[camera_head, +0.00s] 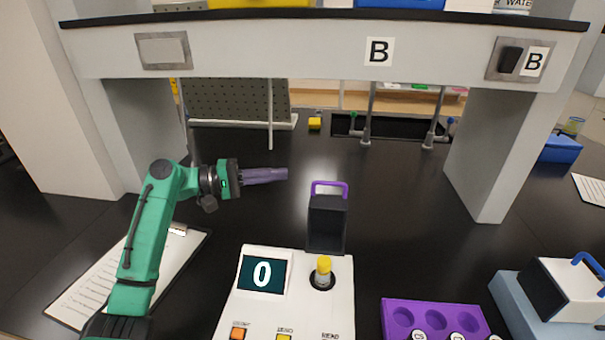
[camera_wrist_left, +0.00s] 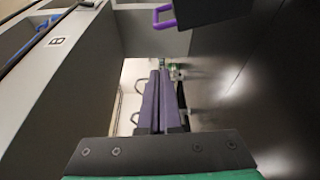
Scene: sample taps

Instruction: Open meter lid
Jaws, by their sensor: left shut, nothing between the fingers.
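The white meter (camera_head: 305,295) stands at the front middle of the bench, its display reading 0. Its dark lid (camera_head: 326,228) stands upright at the back of the meter, with a purple handle (camera_head: 329,186) on top. The round well in front of the lid is uncovered, and a yellow-topped piece (camera_head: 323,267) stands in it. My left gripper (camera_head: 284,174) is shut and empty, to the left of the handle and apart from it. In the left wrist view the shut fingers (camera_wrist_left: 160,75) point ahead, and the lid (camera_wrist_left: 212,10) and handle (camera_wrist_left: 162,17) show at the top.
A purple rack (camera_head: 435,312) with round holes is right of the meter, beside a blue-handled box (camera_head: 570,285). A clipboard (camera_head: 90,290) lies under my left arm. A shelf (camera_head: 320,50) spans above. A sink (camera_head: 400,130) with taps lies behind.

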